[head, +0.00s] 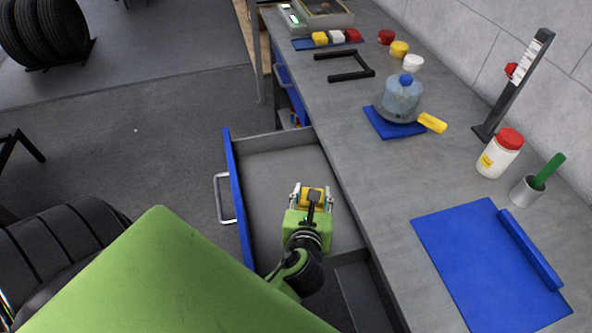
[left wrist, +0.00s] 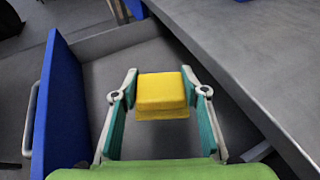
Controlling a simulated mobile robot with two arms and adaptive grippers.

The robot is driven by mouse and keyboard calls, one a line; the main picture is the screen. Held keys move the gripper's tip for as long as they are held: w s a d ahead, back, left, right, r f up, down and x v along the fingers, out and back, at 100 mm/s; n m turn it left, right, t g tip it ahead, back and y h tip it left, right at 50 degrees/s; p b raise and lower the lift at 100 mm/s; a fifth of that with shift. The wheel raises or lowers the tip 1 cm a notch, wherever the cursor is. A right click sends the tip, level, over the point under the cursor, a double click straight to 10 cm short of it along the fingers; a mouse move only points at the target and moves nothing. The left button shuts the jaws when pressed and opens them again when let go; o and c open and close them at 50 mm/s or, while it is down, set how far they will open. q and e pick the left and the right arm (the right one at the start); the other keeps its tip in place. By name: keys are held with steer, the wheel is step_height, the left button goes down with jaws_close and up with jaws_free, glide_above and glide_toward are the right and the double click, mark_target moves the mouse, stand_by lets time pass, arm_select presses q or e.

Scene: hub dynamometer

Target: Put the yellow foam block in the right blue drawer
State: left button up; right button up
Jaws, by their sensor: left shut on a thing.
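The yellow foam block (head: 304,193) is between the fingers of my left gripper (head: 313,193), which is shut on it. The left wrist view shows the block (left wrist: 162,93) between the teal finger pads. The gripper is over the open blue-fronted drawer (head: 268,175), inside its outline as seen from above. The blue front also shows at the left of the left wrist view (left wrist: 66,105). The drawer floor under the block looks bare; how high the block is above it is hard to tell. My right gripper is in neither view.
The grey workbench (head: 375,190) runs along the drawer's right side. Another blue drawer (head: 291,95) is farther along the bench.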

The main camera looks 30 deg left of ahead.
arm_select(q)
steer(key=a+x, duration=0.1)
steer(key=x, duration=0.9)
steer(key=b, duration=0.2)
glide_above(311, 183)
steer(key=s+d, duration=0.2)
steer(key=f, duration=0.5)
steer(key=shift+s+a+f, duration=0.2)
steer(key=shift+a+f, duration=0.05)
steer(key=shift+f, duration=0.05)
steer(key=shift+w+a+f, duration=0.1)
steer(key=shift+w+f, duration=0.05)
steer(key=shift+f, duration=0.05)
steer(key=shift+w+f+b, duration=0.15)
steer(key=shift+f+b, duration=0.55)
steer(key=shift+f, duration=1)
steer(key=shift+a, duration=0.1)
steer(key=shift+f, duration=0.2)
steer(key=o, duration=1.1)
